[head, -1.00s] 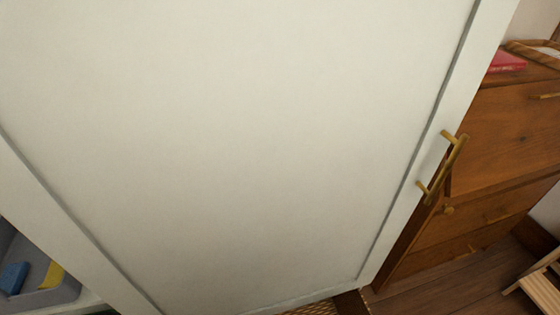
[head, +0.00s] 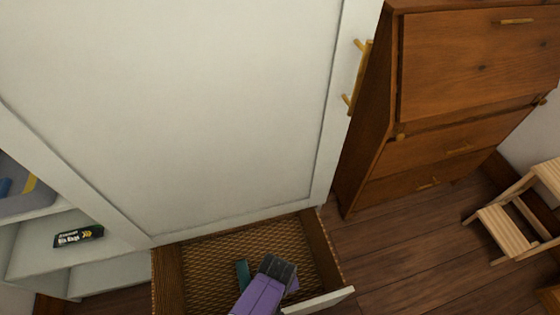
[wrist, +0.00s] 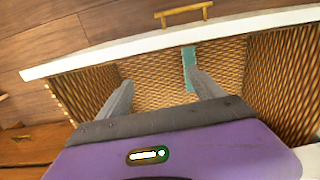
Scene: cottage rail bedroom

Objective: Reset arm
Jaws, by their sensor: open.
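My gripper (head: 278,268) is low in the head view, over an open drawer (head: 165,281) with a woven lining. In the wrist view my gripper (wrist: 160,90) has its two grey fingers spread apart, with nothing between them. A teal item (head: 243,272) lies in the drawer beside my gripper; it also shows in the wrist view (wrist: 189,68), partly hidden behind the right finger. The drawer front (wrist: 150,43) has a white top edge.
A white door (head: 190,110) with a brass handle (head: 359,77) stands above the drawer. At right are a wooden bureau (head: 470,65) and a small wooden step stool (head: 507,232). At left, shelves (head: 110,248) hold a black box (head: 79,237). The floor (head: 400,260) between is clear.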

